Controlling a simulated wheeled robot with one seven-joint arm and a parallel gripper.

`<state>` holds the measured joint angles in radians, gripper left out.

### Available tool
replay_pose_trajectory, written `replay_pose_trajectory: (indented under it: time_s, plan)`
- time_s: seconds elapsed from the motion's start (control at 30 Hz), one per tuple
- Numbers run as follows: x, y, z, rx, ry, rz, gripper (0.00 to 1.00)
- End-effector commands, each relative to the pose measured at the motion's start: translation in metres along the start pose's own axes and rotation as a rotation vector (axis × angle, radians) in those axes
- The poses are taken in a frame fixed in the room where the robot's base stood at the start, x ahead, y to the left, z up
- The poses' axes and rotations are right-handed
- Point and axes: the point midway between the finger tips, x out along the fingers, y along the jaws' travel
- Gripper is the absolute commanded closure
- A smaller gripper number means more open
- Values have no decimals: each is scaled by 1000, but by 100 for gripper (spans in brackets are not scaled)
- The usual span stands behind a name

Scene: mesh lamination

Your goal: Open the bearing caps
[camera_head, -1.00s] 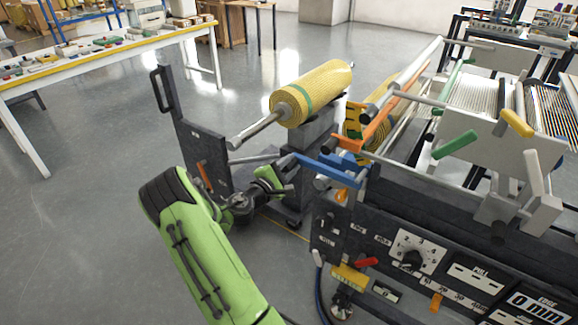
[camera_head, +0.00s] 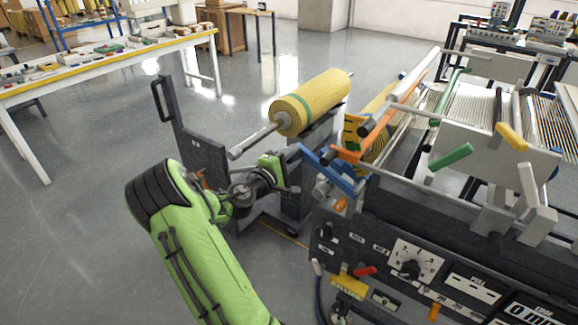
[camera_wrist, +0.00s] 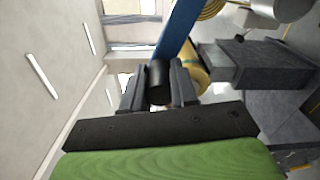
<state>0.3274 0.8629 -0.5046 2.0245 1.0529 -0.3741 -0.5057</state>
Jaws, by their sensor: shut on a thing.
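A blue lever arm (camera_head: 335,176) slants at the near left end of the machine, higher at its left end. In the wrist view it is a blue bar (camera_wrist: 177,32) with a black cylindrical knob (camera_wrist: 158,80). My gripper (camera_head: 291,174) is at its left end in the head view. In the wrist view my gripper's dark fingers (camera_wrist: 157,92) are shut with the black knob between them. An orange lever arm (camera_head: 377,137) lies behind the blue one, sloping up to the right. Which parts are the bearing caps is hard to tell.
A yellow mesh roll (camera_head: 312,102) on a shaft rests on a dark stand close behind my gripper. The control panel (camera_head: 415,262) is to the right. A work table (camera_head: 110,58) stands at the back left. Open floor lies on the left.

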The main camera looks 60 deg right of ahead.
Motion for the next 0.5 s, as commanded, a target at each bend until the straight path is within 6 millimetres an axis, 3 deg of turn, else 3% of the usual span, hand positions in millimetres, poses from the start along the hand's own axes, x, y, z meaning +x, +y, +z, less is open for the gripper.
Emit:
replay_pose_trajectory:
  time_s: [0.1,0.5]
  plan:
    - [0,24,14,114,-2,13,100]
    - [0,66,60,445,-2,13,100]
